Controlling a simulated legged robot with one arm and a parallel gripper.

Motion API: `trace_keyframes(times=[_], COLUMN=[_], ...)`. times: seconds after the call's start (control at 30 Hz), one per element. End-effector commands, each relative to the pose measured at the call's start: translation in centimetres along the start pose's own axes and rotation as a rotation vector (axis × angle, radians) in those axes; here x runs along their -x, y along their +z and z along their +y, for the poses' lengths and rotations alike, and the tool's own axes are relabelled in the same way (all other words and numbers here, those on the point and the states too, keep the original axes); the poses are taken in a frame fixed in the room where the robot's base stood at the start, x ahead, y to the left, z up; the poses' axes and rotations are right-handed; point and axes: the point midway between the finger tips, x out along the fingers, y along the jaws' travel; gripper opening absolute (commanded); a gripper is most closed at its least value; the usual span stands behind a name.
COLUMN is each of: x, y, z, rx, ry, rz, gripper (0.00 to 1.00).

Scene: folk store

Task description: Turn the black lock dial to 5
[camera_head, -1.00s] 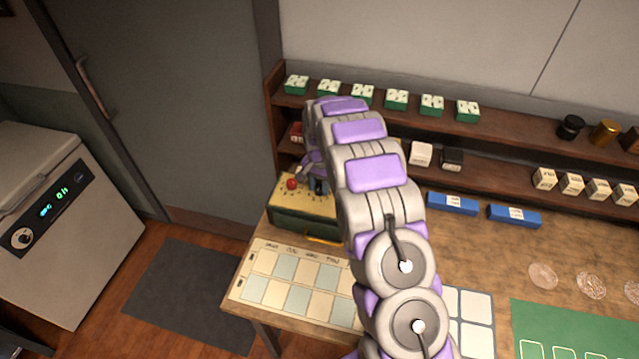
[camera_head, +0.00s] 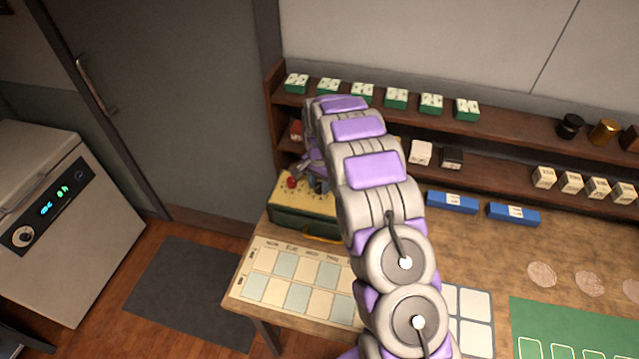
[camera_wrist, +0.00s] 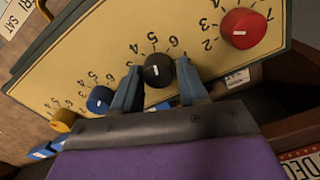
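The black lock dial (camera_wrist: 158,71) is in the middle of the wrist view, on a cream panel (camera_wrist: 95,55) with printed numbers; 4, 5 and 6 stand around its upper side. It has a small white mark, whose exact reading I cannot tell. My gripper (camera_wrist: 160,73) has one blue-grey finger on each side of the dial, very close to it. Whether both fingers touch it is unclear. In the head view, the green box (camera_head: 290,220) with the cream panel stands at the table's left back; my arm hides the black dial there.
A red dial (camera_wrist: 243,28), a blue dial (camera_wrist: 100,99) and a yellow dial (camera_wrist: 63,121) sit on the same panel. A dark wooden shelf (camera_head: 500,172) stands behind. A calendar sheet (camera_head: 300,285) lies in front of the box.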

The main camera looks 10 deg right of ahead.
Motion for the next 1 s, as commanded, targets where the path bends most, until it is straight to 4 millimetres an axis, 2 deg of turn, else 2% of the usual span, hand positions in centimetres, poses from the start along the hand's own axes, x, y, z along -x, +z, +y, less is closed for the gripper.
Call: trace_keyframes(times=[0.03,0.17,0.43,0.53,0.67,1.0], x=[0.0,0.0,0.1,0.7,2.8,10.3], y=[0.0,0.0,0.0,0.0,0.0,0.0], z=[0.0,0.1,0.1,0.1,0.0,-0.1], rx=[0.000,0.000,0.000,0.000,0.000,0.000], ry=[0.001,0.002,0.002,0.002,0.000,0.002], rz=[0.000,-0.001,-0.001,-0.001,0.002,0.000], gripper=[0.48,0.60,0.61,0.61,0.61,0.61])
